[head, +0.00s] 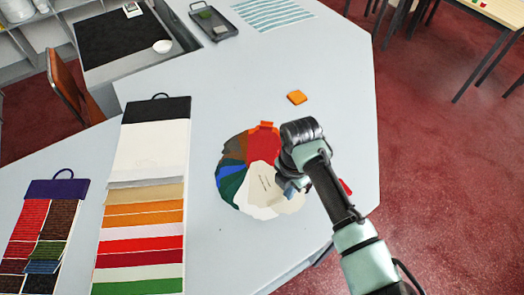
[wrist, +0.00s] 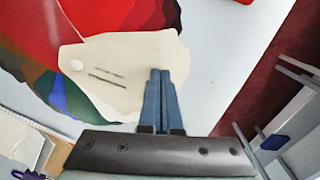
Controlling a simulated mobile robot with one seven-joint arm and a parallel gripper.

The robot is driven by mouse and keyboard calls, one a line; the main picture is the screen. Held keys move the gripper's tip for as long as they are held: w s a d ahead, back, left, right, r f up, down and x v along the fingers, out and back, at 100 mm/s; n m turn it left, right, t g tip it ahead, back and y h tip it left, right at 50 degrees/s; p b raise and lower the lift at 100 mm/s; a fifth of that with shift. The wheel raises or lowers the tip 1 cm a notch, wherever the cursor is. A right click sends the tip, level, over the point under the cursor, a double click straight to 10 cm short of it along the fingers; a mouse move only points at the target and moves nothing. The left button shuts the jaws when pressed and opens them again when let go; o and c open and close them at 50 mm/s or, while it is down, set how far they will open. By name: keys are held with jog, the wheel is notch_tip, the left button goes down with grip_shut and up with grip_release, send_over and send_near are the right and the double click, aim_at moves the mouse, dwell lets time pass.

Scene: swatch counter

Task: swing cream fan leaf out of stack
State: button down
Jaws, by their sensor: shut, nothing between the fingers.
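A round fan stack of coloured leaves (head: 232,172) lies on the pale counter, with red, brown, blue and green leaves showing. A cream fan leaf (head: 262,184) with dark lettering lies on top at the front right. In the wrist view the cream leaf (wrist: 112,62) has two dark printed lines and a pale round pivot (wrist: 77,65). Other cream edges show above and below it. My gripper (wrist: 160,72) is shut and empty, its blue fingertips over the leaf's right part; I cannot tell whether they touch. In the head view my gripper (head: 290,189) partly covers the stack's right side.
A red object (head: 345,187) shows partly behind my arm. Two hanging sample cards, a striped one (head: 142,205) and a darker one (head: 42,230), lie left. Clear counter surrounds the stack.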

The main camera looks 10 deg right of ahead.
aim_at(273, 202)
jog(key=shift+s+a+r+m+p, duration=0.2)
jog(key=shift+s+a+m+p, duration=0.1)
jog(key=shift+a+m+p, duration=0.55)
jog(key=shift+s+a+f+m+p, duration=0.15)
jog(key=shift+a+f+m+p, duration=0.05)
jog(key=shift+m+p, duration=0.2)
jog(key=shift+s+a+r+m+p, duration=0.15)
jog(key=shift+s+a+m+p, duration=0.05)
jog(key=shift+a+m+p, duration=0.7)
jog(key=shift+a+m, duration=0.2)
jog(key=shift+m, duration=0.05)
